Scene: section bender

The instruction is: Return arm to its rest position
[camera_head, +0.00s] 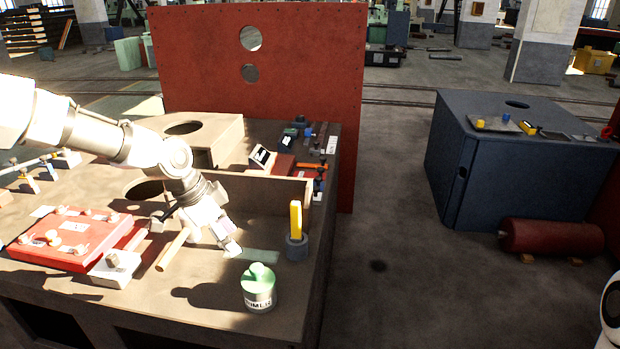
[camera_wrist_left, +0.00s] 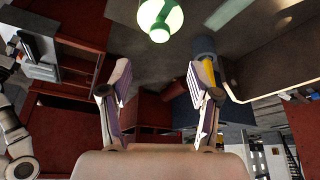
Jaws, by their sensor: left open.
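My left gripper (camera_head: 228,243) hangs low over the brown bench (camera_head: 215,320), near a flat green strip (camera_head: 258,256). In the left wrist view its two fingers (camera_wrist_left: 160,80) are spread apart with nothing between them. The green-topped labelled container (camera_head: 259,290) stands upright to the right of and nearer than the gripper, apart from it. It also shows in the wrist view (camera_wrist_left: 160,18), beyond the fingertips. A wooden rod (camera_head: 173,250) shows just left of the gripper; its far end is partly hidden by the arm. My right gripper is not in view.
A yellow-handled tool stands in a grey holder (camera_head: 297,247) near the bench's right edge. A red box (camera_head: 62,240) and white block (camera_head: 118,268) lie left. A tall red panel (camera_head: 300,90) rises behind. Open floor (camera_head: 400,230) separates the bench from a dark blue cabinet (camera_head: 465,180).

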